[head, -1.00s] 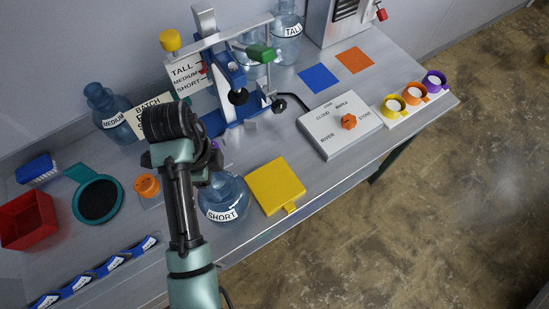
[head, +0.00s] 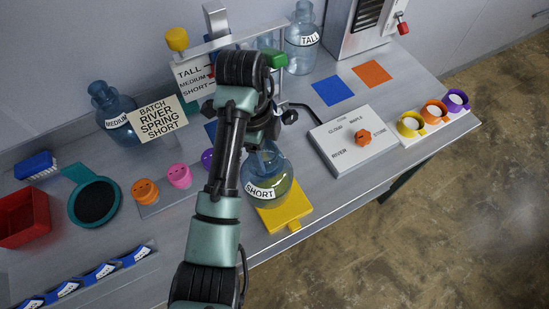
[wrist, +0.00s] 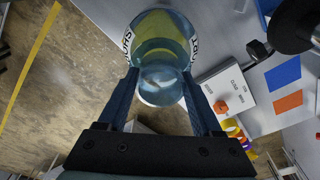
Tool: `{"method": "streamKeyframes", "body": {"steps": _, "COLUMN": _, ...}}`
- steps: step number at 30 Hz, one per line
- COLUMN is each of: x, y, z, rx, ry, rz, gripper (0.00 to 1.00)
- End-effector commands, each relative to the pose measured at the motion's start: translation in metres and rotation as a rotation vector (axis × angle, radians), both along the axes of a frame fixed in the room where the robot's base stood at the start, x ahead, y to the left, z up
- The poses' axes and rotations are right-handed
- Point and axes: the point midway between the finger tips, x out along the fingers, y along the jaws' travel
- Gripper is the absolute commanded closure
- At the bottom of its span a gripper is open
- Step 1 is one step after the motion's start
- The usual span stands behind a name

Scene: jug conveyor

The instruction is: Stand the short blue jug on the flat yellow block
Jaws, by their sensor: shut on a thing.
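The short blue jug (head: 266,182) is see-through, with a white SHORT label. My gripper (head: 264,133) is shut on its neck from above; in the wrist view the two fingers of my gripper (wrist: 161,88) close on either side of the neck of the jug (wrist: 162,42). The jug is roughly upright and overlaps the flat yellow block (head: 296,209) in the head view, covering its back left part. Yellow shows through the jug. I cannot tell whether its base touches the block or hovers just above it.
A white control panel (head: 335,150) with an orange knob is to the right. A blue stand (head: 210,132) and the tall jug (head: 301,50) are behind. Orange, pink and purple cups (head: 179,175) are left of my arm. The bench front edge runs close to the block.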

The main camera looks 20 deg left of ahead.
Motion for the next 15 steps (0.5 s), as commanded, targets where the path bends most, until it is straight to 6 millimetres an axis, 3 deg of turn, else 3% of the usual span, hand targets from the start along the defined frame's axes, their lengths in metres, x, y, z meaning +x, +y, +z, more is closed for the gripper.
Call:
{"method": "streamKeyframes", "body": {"steps": 3, "x": 0.015, "y": -0.011, "z": 0.0, "rx": 0.001, "ry": -0.001, "rz": -0.003, "gripper": 1.0}}
{"method": "streamKeyframes", "body": {"steps": 7, "x": 0.019, "y": -0.015, "z": -0.001, "rx": -0.001, "ry": 0.002, "rz": 0.002, "gripper": 1.0}}
{"method": "streamKeyframes", "body": {"steps": 15, "x": 0.018, "y": -0.014, "z": -0.032, "rx": 0.0, "ry": 0.002, "rz": 0.002, "gripper": 1.0}}
